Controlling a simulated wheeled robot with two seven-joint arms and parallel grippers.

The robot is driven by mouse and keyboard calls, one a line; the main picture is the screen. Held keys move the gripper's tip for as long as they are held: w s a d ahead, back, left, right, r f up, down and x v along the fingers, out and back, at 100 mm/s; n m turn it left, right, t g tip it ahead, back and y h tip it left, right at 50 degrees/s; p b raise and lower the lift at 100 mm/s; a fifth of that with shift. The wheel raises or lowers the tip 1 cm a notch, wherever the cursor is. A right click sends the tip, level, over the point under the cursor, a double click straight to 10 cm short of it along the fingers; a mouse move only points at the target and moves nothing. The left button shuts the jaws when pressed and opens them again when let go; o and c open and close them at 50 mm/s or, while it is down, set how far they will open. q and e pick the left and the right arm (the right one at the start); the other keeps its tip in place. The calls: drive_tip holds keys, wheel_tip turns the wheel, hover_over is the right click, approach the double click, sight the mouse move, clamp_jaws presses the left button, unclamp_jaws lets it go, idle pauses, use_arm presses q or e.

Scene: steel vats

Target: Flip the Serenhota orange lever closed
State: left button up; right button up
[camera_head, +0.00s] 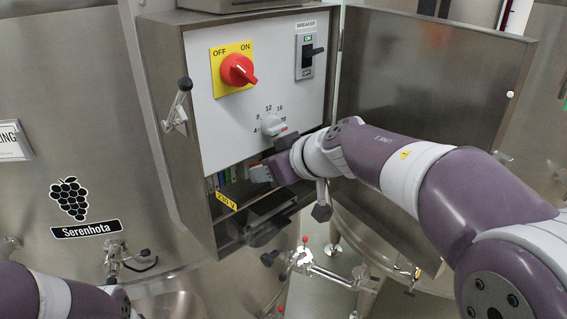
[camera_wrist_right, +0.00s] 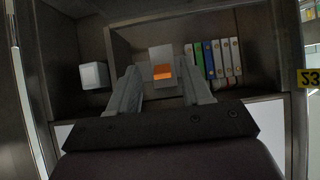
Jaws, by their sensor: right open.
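The Serenhota label (camera_head: 87,229) is on the steel vat at the left, under a black grape emblem. In the wrist view, an orange lever (camera_wrist_right: 163,72) sits on a pale block inside the cabinet. My right gripper (camera_wrist_right: 160,80) is open, with one finger on each side of the block; I cannot tell whether they touch it. In the head view, my right gripper (camera_head: 262,170) reaches into the lower opening of the cabinet, and the orange lever cannot be made out there. My left gripper is out of view; only part of my left arm shows at the lower left.
The steel cabinet (camera_head: 172,95) has a red rotary switch (camera_head: 238,69), a grey dial (camera_head: 273,125) and a breaker (camera_head: 307,55). Its open door (camera_head: 430,70) stands behind my right arm. Several coloured modules (camera_wrist_right: 217,60) and another pale block (camera_wrist_right: 94,75) flank the lever.

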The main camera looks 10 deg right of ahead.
drive_tip(key=b+v, duration=0.1)
drive_tip(key=v, duration=1)
